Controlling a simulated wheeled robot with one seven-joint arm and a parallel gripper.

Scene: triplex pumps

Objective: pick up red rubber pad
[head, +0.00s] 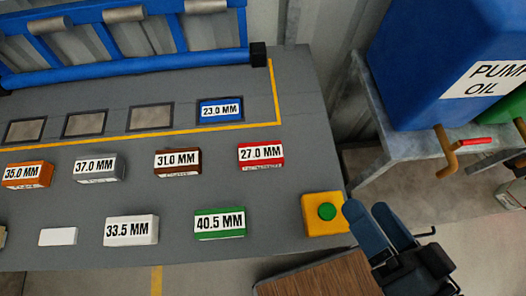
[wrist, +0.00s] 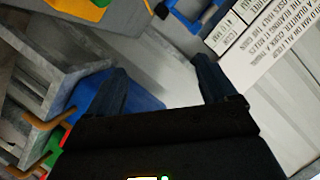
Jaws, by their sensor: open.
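A red block labelled 27.0 MM (head: 262,155) lies on the grey bench, at the right end of the middle row of coloured blocks. It is the only red block on the bench; I cannot tell if it is rubber. My gripper (head: 366,209) is open and empty, just off the bench's right edge, to the right of and nearer than the red block. In the wrist view the two dark fingers (wrist: 160,72) stand wide apart with nothing between them. The red block does not show in the wrist view.
A yellow box with a green button (head: 322,213) sits on the bench corner, close beside my gripper. A blue 23.0 MM block (head: 221,109) and several other labelled blocks lie around. A blue oil tank (head: 430,65) stands on a metal stand at right. A wooden surface (head: 320,278) is in front.

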